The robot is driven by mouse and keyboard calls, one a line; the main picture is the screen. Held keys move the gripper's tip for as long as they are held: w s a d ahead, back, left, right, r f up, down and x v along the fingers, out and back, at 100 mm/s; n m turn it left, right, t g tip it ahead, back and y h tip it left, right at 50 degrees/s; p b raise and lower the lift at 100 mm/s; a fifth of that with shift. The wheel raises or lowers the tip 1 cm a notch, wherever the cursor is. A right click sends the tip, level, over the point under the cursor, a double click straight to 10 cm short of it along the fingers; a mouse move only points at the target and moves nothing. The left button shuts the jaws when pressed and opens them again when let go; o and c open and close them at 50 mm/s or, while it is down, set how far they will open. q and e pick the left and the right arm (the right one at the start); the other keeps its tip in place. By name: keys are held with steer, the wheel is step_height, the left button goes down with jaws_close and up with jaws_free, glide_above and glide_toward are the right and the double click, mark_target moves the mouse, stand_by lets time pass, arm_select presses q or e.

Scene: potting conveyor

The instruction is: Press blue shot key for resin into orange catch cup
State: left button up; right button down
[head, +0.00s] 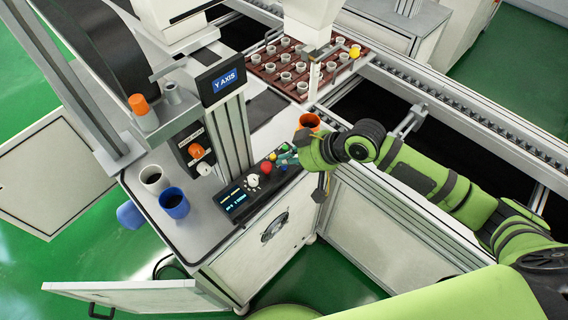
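My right gripper (287,158) reaches in from the right, low over the far end of the control panel (243,203). It is small and partly behind its own wrist, so I cannot tell if its fingers are open or shut, or if they touch a key. The panel has a lit display (235,198), a white knob (252,181), a red button (266,167) and small keys beside the gripper. I cannot make out the blue shot key; the gripper may cover it. The orange catch cup (310,121) stands just beyond the gripper, partly hidden by my arm. My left gripper is not in view.
A brown tray (296,91) of several white pots sits on the conveyor behind the cup. A white cup (151,177) and a blue cup (174,203) stand on the bench at left. A "Y AXIS" column rises behind the panel. A cabinet door (140,295) hangs open at lower left.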

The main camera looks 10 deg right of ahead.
mark_target(287, 168)
steer(key=shift+f, duration=0.5)
stand_by(0.6)
steer(key=shift+r+p, duration=0.95)
step_height(287, 168, up, 5)
steer(key=p, duration=0.5)
stand_by(0.6)
